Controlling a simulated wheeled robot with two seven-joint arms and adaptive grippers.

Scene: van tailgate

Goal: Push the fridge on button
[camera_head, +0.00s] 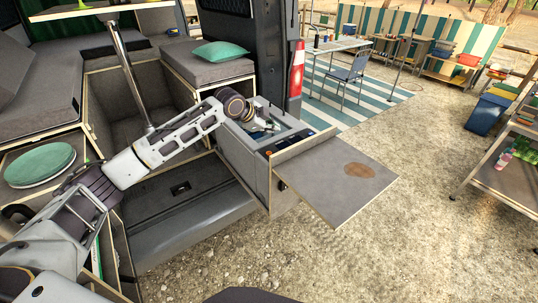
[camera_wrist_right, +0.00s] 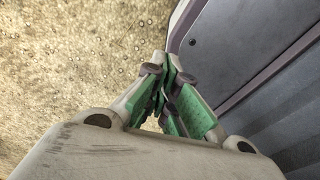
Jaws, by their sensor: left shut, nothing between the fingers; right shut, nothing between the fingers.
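A grey box-like unit (camera_head: 243,165) stands at the van's rear opening, with a bluish recessed top; it appears to be the fridge. I cannot make out its on button. My left arm reaches in from the left, and my left gripper (camera_head: 263,126) is over or at the top of this unit, small and partly hidden by its wrist. It is shut with nothing visible in it; whether it touches the unit is unclear. My right gripper (camera_wrist_right: 168,88), with green finger pads, is shut and empty in the right wrist view. It is outside the head view.
A grey fold-out shelf (camera_head: 335,178) with a brown stain juts right from the unit. A metal table leg (camera_head: 135,80) stands close to my left arm. Grey cushions (camera_head: 205,65) lie behind. In the right wrist view, a dark panel (camera_wrist_right: 240,45) is beside the gripper. Gravel ahead is open.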

